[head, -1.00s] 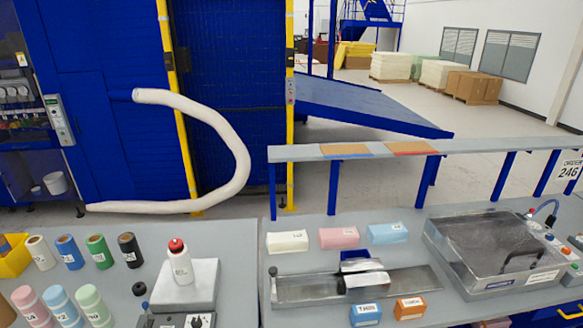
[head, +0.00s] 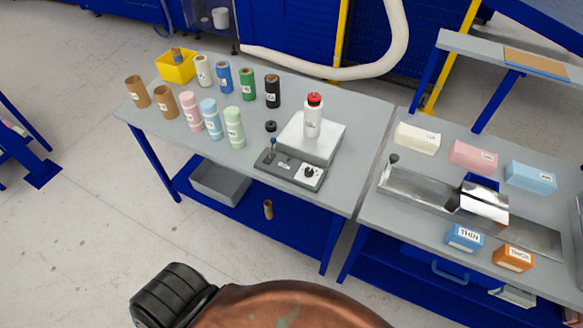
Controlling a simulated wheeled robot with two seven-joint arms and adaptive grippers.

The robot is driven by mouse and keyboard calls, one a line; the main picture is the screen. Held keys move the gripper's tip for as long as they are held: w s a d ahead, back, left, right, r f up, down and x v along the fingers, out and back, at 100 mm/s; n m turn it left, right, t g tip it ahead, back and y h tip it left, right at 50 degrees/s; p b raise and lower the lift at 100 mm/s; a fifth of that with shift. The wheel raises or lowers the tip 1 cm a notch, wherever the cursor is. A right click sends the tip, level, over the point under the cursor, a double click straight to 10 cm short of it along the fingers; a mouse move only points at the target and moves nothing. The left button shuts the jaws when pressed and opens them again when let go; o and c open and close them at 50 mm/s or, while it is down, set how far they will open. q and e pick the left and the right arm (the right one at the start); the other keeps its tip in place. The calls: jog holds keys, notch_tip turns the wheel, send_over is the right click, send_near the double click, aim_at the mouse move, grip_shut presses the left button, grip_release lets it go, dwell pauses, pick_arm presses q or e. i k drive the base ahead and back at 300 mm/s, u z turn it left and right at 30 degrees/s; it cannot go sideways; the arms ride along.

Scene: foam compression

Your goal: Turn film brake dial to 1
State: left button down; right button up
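A small dark control panel (head: 272,164) lies on the left table in front of a light grey block. It carries a black dial (head: 309,173) on a white plate at its right end and a small lever with a blue-grey knob (head: 274,143) near its left end. The dial's markings are too small to read, so I cannot tell its setting or whether this is the film brake dial. Neither gripper shows in the head view.
A white bottle with a red cap (head: 313,116) stands on the grey block (head: 311,142). Several film rolls (head: 209,119) and a yellow bin (head: 176,67) stand to the left. A metal slide fixture (head: 428,192) and foam blocks are on the right table. A brown and black rounded shape fills the bottom edge.

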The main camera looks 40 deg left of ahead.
aim_at(309, 172)
jog(key=u, duration=0.8)
jog(key=k, duration=0.15)
jog(key=u, duration=0.6)
